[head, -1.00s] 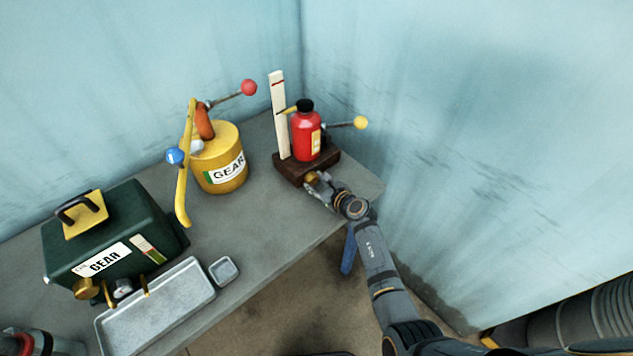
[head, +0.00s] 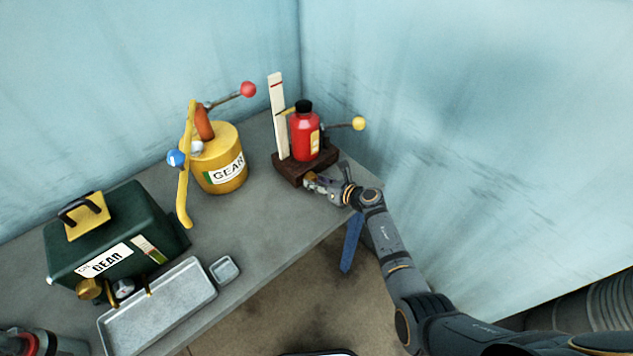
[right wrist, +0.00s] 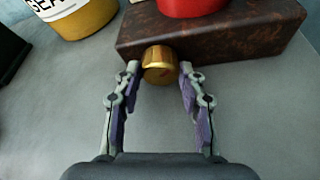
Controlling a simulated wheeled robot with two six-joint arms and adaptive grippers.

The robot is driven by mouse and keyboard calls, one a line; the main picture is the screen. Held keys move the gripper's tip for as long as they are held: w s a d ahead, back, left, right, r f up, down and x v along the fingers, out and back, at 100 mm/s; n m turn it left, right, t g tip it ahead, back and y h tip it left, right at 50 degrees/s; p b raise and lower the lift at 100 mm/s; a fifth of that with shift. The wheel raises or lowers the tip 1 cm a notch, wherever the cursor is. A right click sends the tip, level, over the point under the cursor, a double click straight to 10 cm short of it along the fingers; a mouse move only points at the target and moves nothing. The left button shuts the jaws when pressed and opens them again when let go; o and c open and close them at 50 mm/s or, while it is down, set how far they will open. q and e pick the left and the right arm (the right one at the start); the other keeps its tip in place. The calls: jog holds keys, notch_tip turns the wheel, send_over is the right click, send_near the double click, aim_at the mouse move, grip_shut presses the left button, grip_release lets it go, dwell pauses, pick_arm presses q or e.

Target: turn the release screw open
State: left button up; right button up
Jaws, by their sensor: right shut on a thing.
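The release screw, a brass knob (right wrist: 159,65), sticks out of the front face of the dark brown base block (right wrist: 225,38) in the right wrist view. My right gripper (right wrist: 160,75) is shut on the knob, with one fingertip at each side of it. In the head view my right gripper (head: 314,184) is at the front of the base block (head: 289,173) and hides most of the knob. A red bottle (head: 305,140) with a black cap stands upright on the block. My left gripper does not show.
A white gauge board (head: 278,118) and a yellow-knobbed lever (head: 358,124) stand by the bottle. A yellow gear oil can (head: 222,180) with a pump is to the left. A green gear box (head: 115,232), grey tray (head: 160,305) and small dish (head: 224,270) are nearer. The wall is close on the right.

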dwell(0.3)
jog(key=o, duration=1.1)
jog(key=shift+o, duration=0.2)
jog(key=shift+s+d, duration=0.1)
jog(key=v, duration=1.1)
jog(key=shift+s+d+r, duration=0.2)
jog(key=shift+s+d, duration=0.05)
